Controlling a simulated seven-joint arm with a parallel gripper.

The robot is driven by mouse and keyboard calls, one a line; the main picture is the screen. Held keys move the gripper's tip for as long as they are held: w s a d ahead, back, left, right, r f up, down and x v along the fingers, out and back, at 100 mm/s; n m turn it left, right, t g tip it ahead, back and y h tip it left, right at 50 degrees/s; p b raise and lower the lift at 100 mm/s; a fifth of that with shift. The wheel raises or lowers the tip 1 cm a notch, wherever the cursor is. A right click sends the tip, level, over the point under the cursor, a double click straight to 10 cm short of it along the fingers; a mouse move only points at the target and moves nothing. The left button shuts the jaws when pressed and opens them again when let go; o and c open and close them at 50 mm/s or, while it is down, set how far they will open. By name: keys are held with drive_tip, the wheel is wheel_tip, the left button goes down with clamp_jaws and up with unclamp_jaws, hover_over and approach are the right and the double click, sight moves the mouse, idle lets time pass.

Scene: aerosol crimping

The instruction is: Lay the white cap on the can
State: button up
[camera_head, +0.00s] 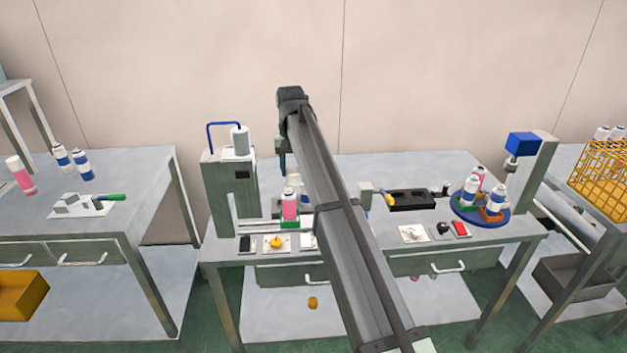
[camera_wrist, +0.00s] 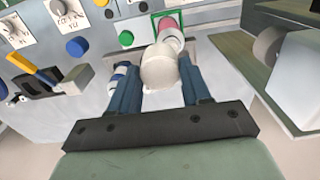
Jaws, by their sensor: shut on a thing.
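The white cap (camera_wrist: 160,68) sits between the two blue fingers of my gripper (camera_wrist: 161,76), which is shut on it. In the wrist view the cap partly covers a pink and white can (camera_wrist: 169,27) in a green-edged holder. The same pink can (camera_head: 289,208) stands upright on the table in the head view, beside the grey press. In the head view my gripper (camera_head: 283,160) shows only as a dark blue finger above and behind the can; the rest is hidden by my arm. I cannot tell the gap between cap and can.
A grey press (camera_head: 230,195) with a white cylinder on top stands close left of the can. A black tray (camera_head: 411,200) and a blue turntable (camera_head: 466,212) with several cans are at the right. Cards with small parts, including a yellow cap (camera_head: 276,241), line the front edge.

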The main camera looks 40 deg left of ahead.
sight(287, 171)
drive_tip(key=shift+s+a+r, duration=0.4)
drive_tip(key=shift+s+a, duration=0.2)
drive_tip(key=shift+s, duration=0.05)
drive_tip(key=shift+f, duration=2.35)
drive_tip(key=shift+f, duration=0.15)
drive_tip(key=o, duration=0.8)
drive_tip(key=shift+r, duration=3.05)
drive_tip(key=shift+r, duration=0.15)
